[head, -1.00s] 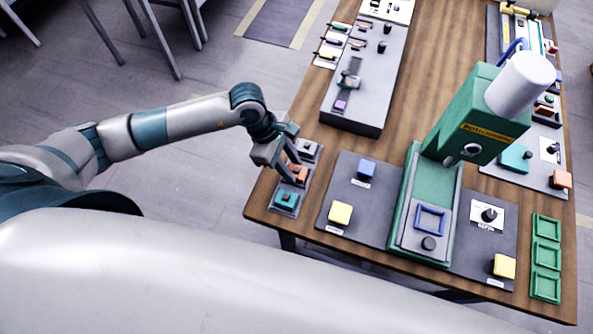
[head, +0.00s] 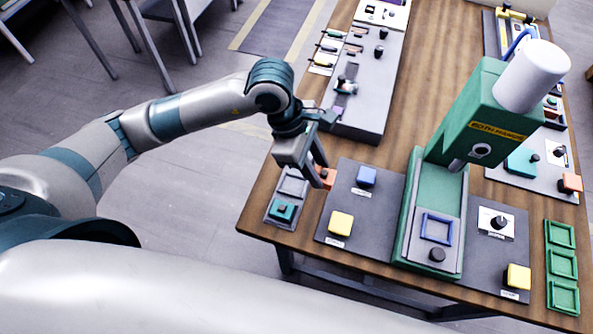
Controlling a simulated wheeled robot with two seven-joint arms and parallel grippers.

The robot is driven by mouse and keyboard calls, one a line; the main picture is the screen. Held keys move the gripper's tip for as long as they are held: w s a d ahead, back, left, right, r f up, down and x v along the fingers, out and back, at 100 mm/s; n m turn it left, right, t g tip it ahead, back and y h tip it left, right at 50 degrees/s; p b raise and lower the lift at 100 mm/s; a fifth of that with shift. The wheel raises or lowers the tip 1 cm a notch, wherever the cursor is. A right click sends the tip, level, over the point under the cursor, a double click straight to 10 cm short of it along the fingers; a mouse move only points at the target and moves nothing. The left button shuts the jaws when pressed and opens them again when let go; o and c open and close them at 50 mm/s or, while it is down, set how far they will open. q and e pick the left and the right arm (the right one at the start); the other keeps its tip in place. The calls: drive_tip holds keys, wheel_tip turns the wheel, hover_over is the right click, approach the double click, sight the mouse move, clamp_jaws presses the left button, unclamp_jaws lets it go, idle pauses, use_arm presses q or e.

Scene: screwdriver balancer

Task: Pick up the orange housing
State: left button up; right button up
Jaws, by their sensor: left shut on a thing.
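The orange housing (head: 328,180) is between the fingertips of my left gripper (head: 320,176). The gripper is shut on it and holds it at the right side of the small grey tray (head: 270,222). The fingers hide part of the housing, and its exact height above the table is hard to tell. The tray's middle slot (head: 292,186) shows empty. A teal housing (head: 282,211) with a dark knob sits in its front slot. The tray's back part is hidden behind the gripper. My right gripper is not in view.
A long grey panel (head: 370,90) is behind. Another orange block (head: 570,182) sits at the far right.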

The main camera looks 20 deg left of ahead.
sight(332, 178)
use_arm(q)
drive_tip(key=d+r, duration=0.1)
drive_tip(key=d+r+b, duration=0.1)
drive_tip(key=d, duration=0.1)
drive_tip(key=shift+s+d, duration=0.2)
drive_tip(key=shift+d, duration=0.05)
drive_tip(key=shift+d+r, duration=0.3)
drive_tip(key=shift+d, duration=0.1)
